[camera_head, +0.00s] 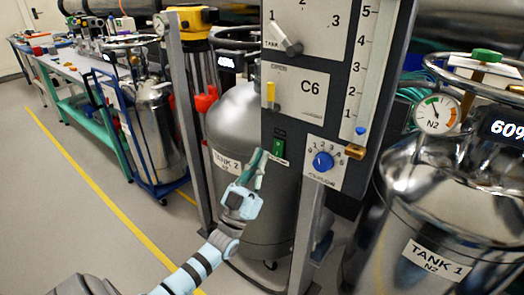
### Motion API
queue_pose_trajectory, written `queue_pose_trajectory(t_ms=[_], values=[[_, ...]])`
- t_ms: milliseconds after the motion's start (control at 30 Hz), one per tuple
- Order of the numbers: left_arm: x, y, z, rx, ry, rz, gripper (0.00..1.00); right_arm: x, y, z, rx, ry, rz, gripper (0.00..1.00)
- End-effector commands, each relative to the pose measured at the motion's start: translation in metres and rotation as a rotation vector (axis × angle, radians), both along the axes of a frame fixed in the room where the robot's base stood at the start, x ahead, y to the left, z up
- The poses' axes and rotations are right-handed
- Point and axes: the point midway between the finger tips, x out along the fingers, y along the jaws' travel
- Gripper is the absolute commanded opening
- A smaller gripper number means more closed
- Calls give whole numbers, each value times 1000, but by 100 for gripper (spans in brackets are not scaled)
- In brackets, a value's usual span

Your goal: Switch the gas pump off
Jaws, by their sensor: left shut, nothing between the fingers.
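A grey control panel (285,115) marked C6 stands upright on metal posts in the middle of the view. A small green switch (278,147) sits low on its left part, with a white label under it too small to read. I cannot tell which way the switch is set. My left gripper (259,158) is shut and empty, its fingertips pointing up just left of the green switch. A small gap seems to lie between them; contact cannot be judged. My right gripper is not in view.
A blue knob (323,161) on a dial plate sits right of the switch. A yellow lever (271,94) and a selector handle (288,42) are above. Tank 2 (232,118) stands behind the gripper, Tank 1 (435,220) at right. Floor at left is clear.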

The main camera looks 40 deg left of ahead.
Motion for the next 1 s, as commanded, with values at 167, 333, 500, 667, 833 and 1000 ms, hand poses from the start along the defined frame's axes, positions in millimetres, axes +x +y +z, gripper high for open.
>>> queue_pose_trajectory(t_ms=[167, 333, 500, 667, 833, 1000], values=[[-35, 0, -29, 0, 6, 0, 0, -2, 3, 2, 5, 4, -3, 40], [-63, 1, -50, 0, 4, 1, 0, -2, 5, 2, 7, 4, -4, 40], [-76, 1, -60, 0, 2, 1, 0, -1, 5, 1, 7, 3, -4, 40], [-78, 1, -61, 0, 1, 1, 0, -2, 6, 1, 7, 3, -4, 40], [-78, 1, -61, 1, 0, 1, 0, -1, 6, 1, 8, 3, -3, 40], [-78, 1, -61, 1, 0, 1, 0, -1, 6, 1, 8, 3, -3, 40]])
